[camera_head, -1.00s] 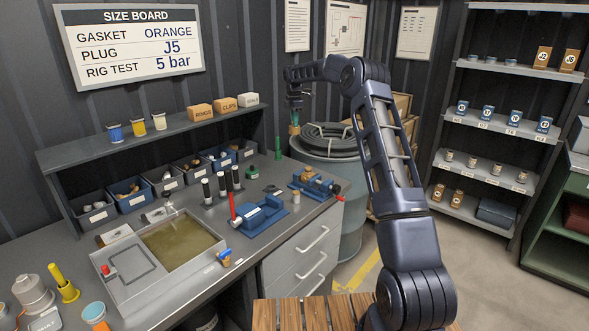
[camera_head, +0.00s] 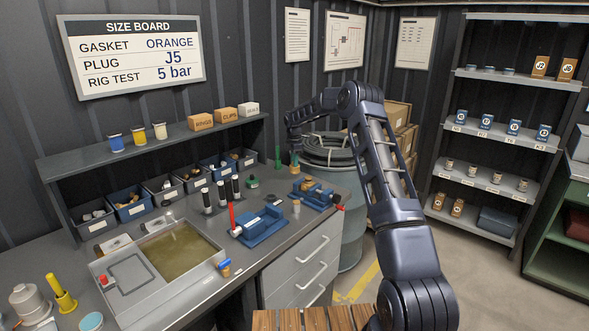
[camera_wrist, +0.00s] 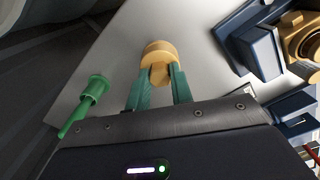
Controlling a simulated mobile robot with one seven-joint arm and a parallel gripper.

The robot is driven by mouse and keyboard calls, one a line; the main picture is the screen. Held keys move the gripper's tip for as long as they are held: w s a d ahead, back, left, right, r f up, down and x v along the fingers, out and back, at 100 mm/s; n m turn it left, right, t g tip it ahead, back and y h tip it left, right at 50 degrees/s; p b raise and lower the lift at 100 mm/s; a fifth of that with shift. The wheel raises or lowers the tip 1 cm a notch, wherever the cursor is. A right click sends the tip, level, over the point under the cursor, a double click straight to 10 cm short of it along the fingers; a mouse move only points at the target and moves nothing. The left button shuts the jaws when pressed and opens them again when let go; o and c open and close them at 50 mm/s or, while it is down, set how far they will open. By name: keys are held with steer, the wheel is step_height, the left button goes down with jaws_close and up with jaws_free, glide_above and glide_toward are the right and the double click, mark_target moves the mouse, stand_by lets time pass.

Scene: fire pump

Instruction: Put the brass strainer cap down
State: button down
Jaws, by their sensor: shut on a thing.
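My gripper (camera_wrist: 153,92) has green fingers, shut on the brass strainer cap (camera_wrist: 160,50) in the wrist view. The cap is round, with a narrower faceted part between the fingertips. It is over the grey bench top (camera_wrist: 120,60); I cannot tell whether it touches. In the head view my gripper (camera_head: 294,156) is low over the far right end of the bench, with the small cap (camera_head: 295,168) at its tips. A brass fitting in a blue holder (camera_head: 315,192) is nearer and to the right; it also shows at the wrist view's right (camera_wrist: 300,40).
A green tool (camera_wrist: 90,95) stands left of my gripper in the wrist view. A blue vise with a red handle (camera_head: 260,225) and a shallow liquid tray (camera_head: 102,268) are nearer on the bench. A drum with coiled hose (camera_head: 332,175) stands beyond the bench end.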

steer(key=shift+f, duration=1.95)
steer(key=shift+f, duration=0.15)
steer(key=c, duration=1.2)
jaws_free()
steer(key=shift+c, duration=0.2)
